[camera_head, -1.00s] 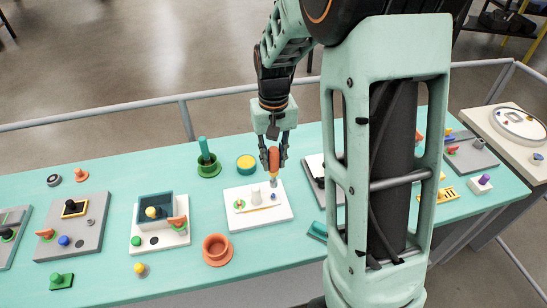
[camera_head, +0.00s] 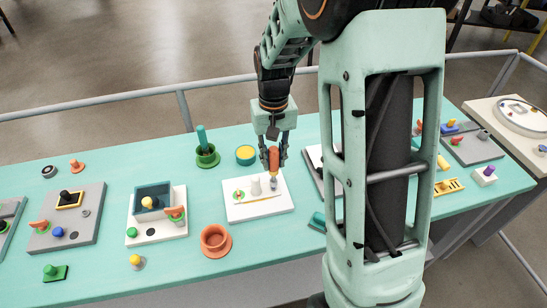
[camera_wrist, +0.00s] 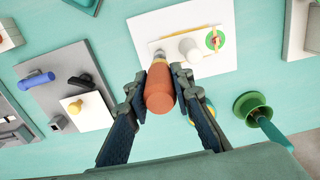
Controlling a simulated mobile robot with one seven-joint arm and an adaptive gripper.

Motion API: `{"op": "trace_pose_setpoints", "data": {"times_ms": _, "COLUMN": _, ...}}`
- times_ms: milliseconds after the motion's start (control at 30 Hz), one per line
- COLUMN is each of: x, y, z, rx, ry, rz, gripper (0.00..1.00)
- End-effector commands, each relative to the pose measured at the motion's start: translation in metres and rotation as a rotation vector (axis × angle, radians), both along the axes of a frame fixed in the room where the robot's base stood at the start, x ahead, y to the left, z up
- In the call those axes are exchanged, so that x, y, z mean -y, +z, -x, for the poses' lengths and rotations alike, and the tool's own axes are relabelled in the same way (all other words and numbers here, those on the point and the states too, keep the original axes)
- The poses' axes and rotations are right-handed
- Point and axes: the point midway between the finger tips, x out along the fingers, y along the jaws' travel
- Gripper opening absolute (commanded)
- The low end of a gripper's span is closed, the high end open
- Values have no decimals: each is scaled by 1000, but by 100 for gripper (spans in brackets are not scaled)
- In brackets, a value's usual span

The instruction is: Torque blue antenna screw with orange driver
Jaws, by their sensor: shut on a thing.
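My gripper (camera_head: 273,150) is shut on the orange driver (camera_head: 273,160) and holds it upright, tip down. The driver tip is over the right part of a white board (camera_head: 240,212), at or just above its surface; I cannot tell if it touches. In the wrist view the driver (camera_wrist: 160,88) sits between both fingers, its grey shaft pointing at the board (camera_wrist: 150,28). A white cylinder (camera_head: 255,187), a yellow stick (camera_head: 262,199) and a small green disc (camera_head: 238,195) are on the board. I cannot make out a blue screw; the driver may hide it.
An orange cup (camera_head: 215,241) stands in front of the board, a green holder (camera_head: 207,157) and a yellow-topped round tin (camera_head: 246,154) behind it. Grey and white boards with small parts lie left and right. The teal table (camera_head: 105,170) has free room between them.

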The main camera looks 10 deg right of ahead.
Motion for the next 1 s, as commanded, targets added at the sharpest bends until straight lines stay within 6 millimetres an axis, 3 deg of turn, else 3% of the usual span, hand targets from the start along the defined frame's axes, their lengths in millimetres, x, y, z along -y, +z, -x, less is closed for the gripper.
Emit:
{"op": "trace_pose_setpoints", "data": {"times_ms": 833, "x": 0, "y": -10, "z": 0, "rx": 2, "ry": -1, "rz": 0, "gripper": 0}}
{"op": "trace_pose_setpoints", "data": {"times_ms": 1000, "x": 0, "y": -10, "z": 0, "rx": 2, "ry": -107, "rz": 0, "gripper": 0}}
